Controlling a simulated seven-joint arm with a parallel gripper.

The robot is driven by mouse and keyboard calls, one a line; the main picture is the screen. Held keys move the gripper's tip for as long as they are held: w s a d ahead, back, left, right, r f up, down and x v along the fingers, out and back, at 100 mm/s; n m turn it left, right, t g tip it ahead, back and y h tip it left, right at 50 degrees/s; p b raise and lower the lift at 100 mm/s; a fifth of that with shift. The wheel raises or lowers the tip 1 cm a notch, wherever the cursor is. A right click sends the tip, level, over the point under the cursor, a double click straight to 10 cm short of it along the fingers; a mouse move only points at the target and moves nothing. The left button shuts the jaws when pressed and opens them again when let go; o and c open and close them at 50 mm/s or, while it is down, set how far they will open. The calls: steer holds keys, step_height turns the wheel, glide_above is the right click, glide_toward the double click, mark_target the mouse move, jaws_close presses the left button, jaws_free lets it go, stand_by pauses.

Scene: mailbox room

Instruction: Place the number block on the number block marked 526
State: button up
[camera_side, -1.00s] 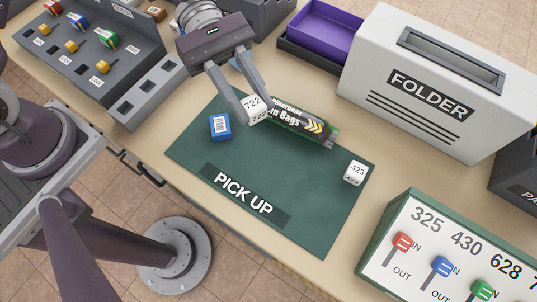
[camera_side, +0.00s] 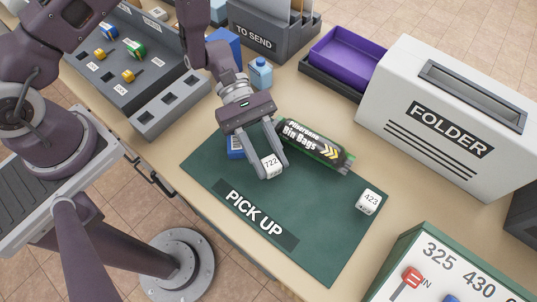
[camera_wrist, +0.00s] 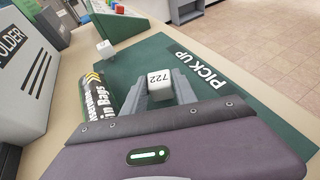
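My gripper (camera_side: 271,172) is shut on a white number block marked 722 (camera_side: 271,163), one finger on each side, above the dark green PICK UP mat (camera_side: 318,220). The held block also shows between the fingertips in the wrist view (camera_wrist: 160,82). A white block marked 423 (camera_side: 369,201) rests at the mat's right corner, apart from my gripper; it also shows small in the wrist view (camera_wrist: 105,48). No face reading 526 shows in either view.
A green and black bin bags roll (camera_side: 315,145) lies on the mat close behind my gripper. A blue block (camera_side: 236,147) is partly hidden by my gripper. A grey FOLDER box (camera_side: 445,115) and purple tray (camera_side: 347,57) stand behind. The mat's front part is clear.

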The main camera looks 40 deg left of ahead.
steer(key=shift+o, duration=1.3)
